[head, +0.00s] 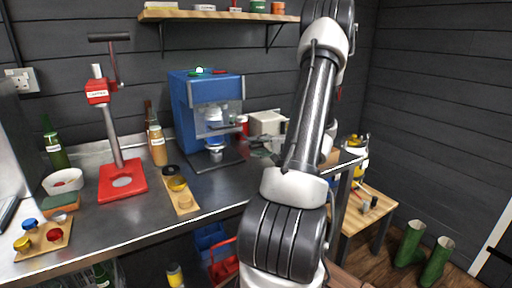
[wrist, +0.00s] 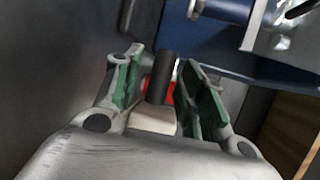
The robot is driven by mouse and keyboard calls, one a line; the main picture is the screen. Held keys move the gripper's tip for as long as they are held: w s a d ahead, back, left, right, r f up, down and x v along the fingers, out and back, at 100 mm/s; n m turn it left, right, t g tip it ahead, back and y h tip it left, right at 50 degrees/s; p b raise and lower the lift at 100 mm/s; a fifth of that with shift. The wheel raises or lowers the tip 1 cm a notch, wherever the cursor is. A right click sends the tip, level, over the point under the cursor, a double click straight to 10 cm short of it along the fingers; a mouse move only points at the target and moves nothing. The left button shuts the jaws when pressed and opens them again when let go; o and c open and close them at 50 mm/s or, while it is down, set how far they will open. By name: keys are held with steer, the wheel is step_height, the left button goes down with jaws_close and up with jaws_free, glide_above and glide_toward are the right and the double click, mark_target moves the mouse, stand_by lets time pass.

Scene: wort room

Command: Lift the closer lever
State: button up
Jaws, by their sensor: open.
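A blue machine (head: 207,110) stands at the back of the steel counter, with a clear guard over a small silver can. It looks like the closer. In the wrist view its blue body (wrist: 225,10) is at the upper right. My gripper (wrist: 160,85) is open, its green-padded fingers on either side of a black cylindrical grip (wrist: 162,72), which looks like the lever's handle. I cannot tell whether the pads touch it. In the head view my arm hides most of the gripper and the handle.
A red bottle capper (head: 122,182) with its own black-handled lever stands at the left. A wooden board (head: 182,196) with small parts lies mid-counter. A pale box (head: 266,123) is right of the blue machine. A shelf (head: 220,16) hangs above.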

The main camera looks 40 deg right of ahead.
steer(key=shift+w+a+f, duration=0.1)
steer(key=shift+w+f, duration=0.05)
steer(key=shift+w, duration=0.35)
jaws_close()
